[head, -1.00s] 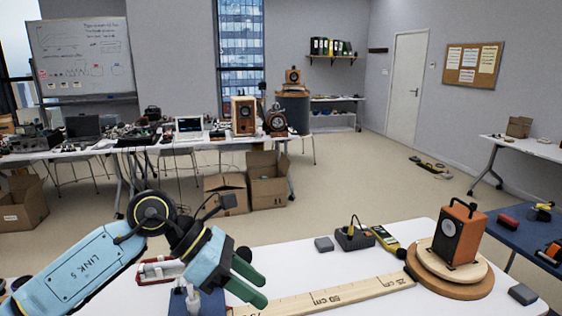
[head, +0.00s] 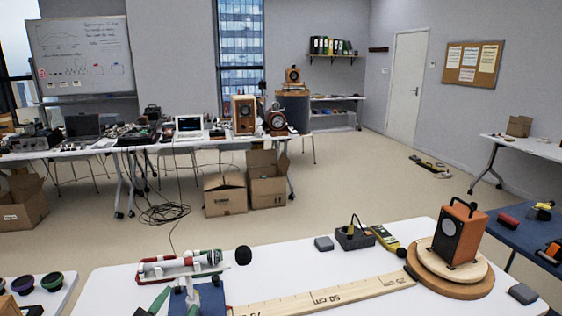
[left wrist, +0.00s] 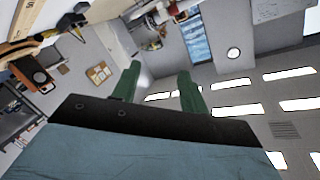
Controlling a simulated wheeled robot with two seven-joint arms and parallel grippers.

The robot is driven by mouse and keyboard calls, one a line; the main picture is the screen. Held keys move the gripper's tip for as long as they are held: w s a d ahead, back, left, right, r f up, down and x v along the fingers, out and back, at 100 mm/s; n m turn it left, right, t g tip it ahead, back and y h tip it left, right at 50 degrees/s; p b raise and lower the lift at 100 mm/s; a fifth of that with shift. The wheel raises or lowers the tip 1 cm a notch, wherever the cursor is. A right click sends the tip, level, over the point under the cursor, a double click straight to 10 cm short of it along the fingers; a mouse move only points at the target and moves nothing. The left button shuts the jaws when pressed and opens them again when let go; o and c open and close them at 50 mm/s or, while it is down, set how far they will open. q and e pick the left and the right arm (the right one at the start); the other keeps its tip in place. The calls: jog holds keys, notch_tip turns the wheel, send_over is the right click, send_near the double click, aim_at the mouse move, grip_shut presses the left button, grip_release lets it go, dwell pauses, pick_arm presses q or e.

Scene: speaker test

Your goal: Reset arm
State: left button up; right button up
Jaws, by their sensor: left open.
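My left gripper (head: 160,300) shows only as green fingertips at the bottom edge of the head view, by the foot of a microphone stand; most of its arm is out of view. In the left wrist view its two green fingers (left wrist: 160,88) are apart with nothing between them. The microphone (head: 195,262) with a black head lies level on its stand on the white table (head: 290,258). An orange speaker (head: 458,236) stands on a round wooden turntable (head: 455,286) at the right. My right gripper is in neither view.
A long wooden ruler (head: 330,294) lies from the stand toward the turntable. A grey block (head: 324,243), a black box (head: 354,237) and a yellow meter (head: 384,238) sit along the far edge. Dark round pieces (head: 52,281) lie on a surface at the left.

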pick_arm(q)
jog(key=s+a+f+n+g, duration=0.25)
jog(key=s+f+g, duration=0.55)
jog(key=s, duration=0.4)
jog(key=s+a+f+n+g, duration=0.1)
jog(key=s+f+n+g, duration=0.35)
jog(key=s+f, duration=0.6)
notch_tip(320, 180, down, 22)
jog(key=s+m+g, duration=0.1)
jog(key=s+g, duration=0.1)
jog(key=s+a+f, duration=0.2)
jog(key=s+f, duration=1.4)
jog(key=shift+s+a+f+g+y, duration=0.15)
jog(key=shift+s+a+g+y, duration=0.2)
jog(key=shift+g, duration=0.1)
jog(key=shift+w, duration=0.1)
